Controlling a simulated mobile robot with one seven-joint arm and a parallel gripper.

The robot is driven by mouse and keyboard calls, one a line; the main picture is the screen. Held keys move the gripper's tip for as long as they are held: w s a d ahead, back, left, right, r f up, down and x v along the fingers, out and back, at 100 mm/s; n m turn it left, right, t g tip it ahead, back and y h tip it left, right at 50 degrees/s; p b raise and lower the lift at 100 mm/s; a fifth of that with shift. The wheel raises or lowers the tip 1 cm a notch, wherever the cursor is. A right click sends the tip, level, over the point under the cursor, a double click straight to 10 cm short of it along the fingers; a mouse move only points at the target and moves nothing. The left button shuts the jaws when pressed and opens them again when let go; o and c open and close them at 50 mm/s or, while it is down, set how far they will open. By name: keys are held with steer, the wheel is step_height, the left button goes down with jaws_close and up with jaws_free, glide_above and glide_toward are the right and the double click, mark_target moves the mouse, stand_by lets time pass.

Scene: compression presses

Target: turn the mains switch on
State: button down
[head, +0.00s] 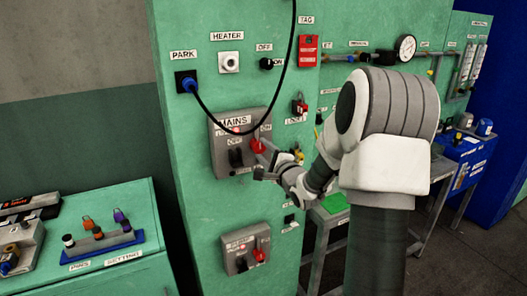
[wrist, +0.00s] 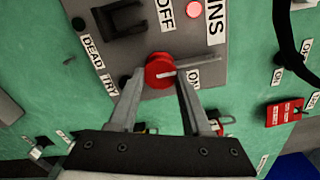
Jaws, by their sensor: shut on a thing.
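The grey mains switch box (head: 222,165) is on the green cabinet front, with a MAINS label. Its round red switch knob (head: 257,146) is at the right side of the box and shows in the wrist view (wrist: 159,70). A pale bar on the knob points right in the wrist view, passing just above the ON label (wrist: 192,94); the OFF label (wrist: 166,14) is farther up. My gripper (wrist: 161,84) is shut on the red knob, with one finger on each side. Its contact points are partly hidden. A red lamp (wrist: 193,9) on the box looks lit.
A black handle (head: 235,157) is left of the knob. A black cable (head: 213,117) hangs from the blue PARK plug (head: 187,84) and loops across the box's upper part. A second grey box (head: 243,247) with a red handle is below. A red tag (head: 308,50) hangs upper right.

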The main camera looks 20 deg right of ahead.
steer(key=shift+c, duration=1.7)
jaws_free()
steer(key=shift+s, duration=0.1)
steer(key=s+b, duration=0.1)
steer(key=s, duration=1.6)
steer(key=shift+d, duration=0.25)
